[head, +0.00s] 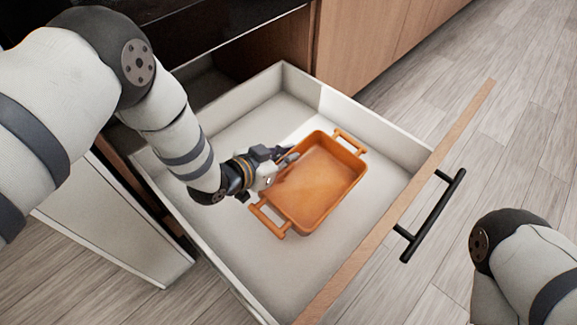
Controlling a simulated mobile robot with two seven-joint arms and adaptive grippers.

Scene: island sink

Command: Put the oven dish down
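The oven dish (323,182) is an orange rectangular dish with a bar handle at each short end. It is empty and looks level, inside the open drawer and over its pale floor. I cannot tell for certain whether it touches the floor. My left gripper (286,165) is at the dish's left long rim, with its fingertips at or just over that rim. The gripper's own body hides part of its fingers, so its grip on the rim is unclear. My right gripper is out of view; only part of my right arm shows at the lower right.
The open drawer (357,120) has pale walls and a wooden front with a black bar handle (433,216). Free floor lies around the dish inside it. Wooden cabinet fronts (375,45) stand behind. Grey plank flooring surrounds it.

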